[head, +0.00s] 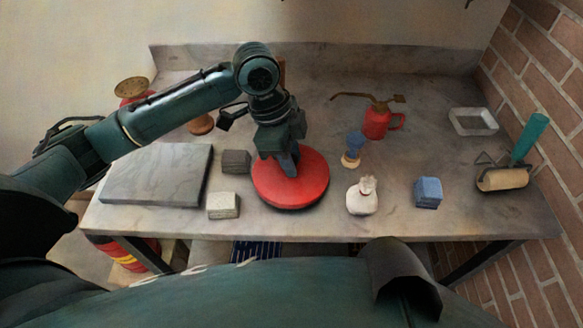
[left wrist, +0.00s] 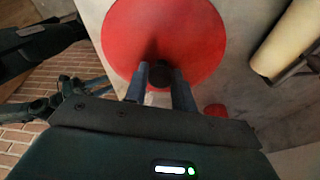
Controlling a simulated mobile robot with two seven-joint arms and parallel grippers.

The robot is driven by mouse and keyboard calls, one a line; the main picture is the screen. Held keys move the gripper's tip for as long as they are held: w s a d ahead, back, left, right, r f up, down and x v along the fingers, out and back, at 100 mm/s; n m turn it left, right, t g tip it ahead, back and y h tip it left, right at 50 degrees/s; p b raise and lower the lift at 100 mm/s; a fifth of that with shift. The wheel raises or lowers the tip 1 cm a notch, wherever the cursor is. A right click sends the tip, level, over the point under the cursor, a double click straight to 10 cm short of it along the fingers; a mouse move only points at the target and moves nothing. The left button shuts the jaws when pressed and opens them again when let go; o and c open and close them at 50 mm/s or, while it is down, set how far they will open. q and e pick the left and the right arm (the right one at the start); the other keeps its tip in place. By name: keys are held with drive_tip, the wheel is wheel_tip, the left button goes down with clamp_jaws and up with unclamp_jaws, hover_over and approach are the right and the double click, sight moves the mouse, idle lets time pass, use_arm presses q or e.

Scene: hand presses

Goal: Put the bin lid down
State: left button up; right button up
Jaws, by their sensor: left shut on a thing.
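The bin lid is a round red disc (head: 308,188) over the front middle of the stone worktop. It also fills the top of the left wrist view (left wrist: 180,30), with a dark knob (left wrist: 160,70) at its near part. My left gripper (head: 287,168) comes down onto the lid from above and is shut on that knob; its fingers (left wrist: 160,78) stand on either side of it. The lid looks about level. I cannot tell whether its underside touches the worktop or hangs just above it. My right gripper is not in view.
The worktop (head: 320,222) holds a grey slab (head: 160,175), a dark block (head: 236,161) and a pale block (head: 224,206) left of the lid. A white bag (head: 362,198), a blue-topped tool (head: 354,148), a red oil can (head: 377,123) and a blue block (head: 428,192) stand right.

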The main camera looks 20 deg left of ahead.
sight(275, 165)
use_arm(q)
drive_tip(key=shift+f, duration=2)
drive_tip(key=o, duration=1)
drive_tip(key=shift+f, duration=0.1)
drive_tip(key=shift+o, duration=0.2)
drive_tip(key=v, duration=1.2)
